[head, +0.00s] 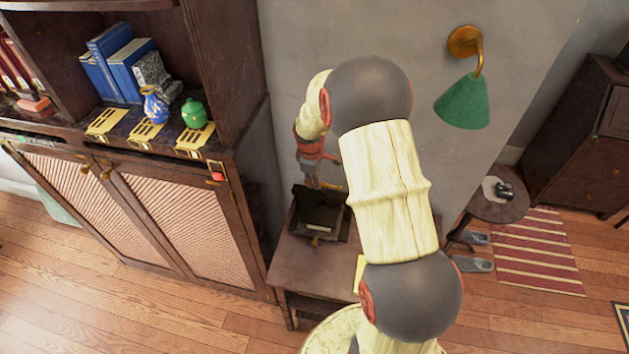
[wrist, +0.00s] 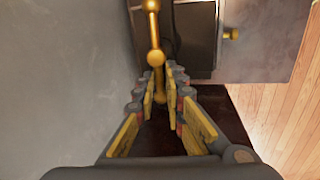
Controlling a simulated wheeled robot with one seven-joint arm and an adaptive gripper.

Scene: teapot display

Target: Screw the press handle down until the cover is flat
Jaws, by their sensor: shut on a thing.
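The press (head: 318,222) is a dark box-like thing on a small brown table under my gripper. Its brass handle (wrist: 154,30) is a bar with round ends, seen in the wrist view running down between my fingertips. A bit of brass shows beside the fingers in the head view (head: 331,187). My gripper (wrist: 160,85) is shut on the handle, with a yellow-padded finger on each side. It also shows in the head view (head: 314,178), pointing down above the press's back. The cover is partly hidden, and I cannot tell whether it is flat.
The small table (head: 292,262) stands against the grey wall. A dark cabinet (head: 190,215) is close on its left, with a blue vase (head: 154,107) and a green pot (head: 194,114) on its shelf. A green wall lamp (head: 463,102) hangs to the right of my arm.

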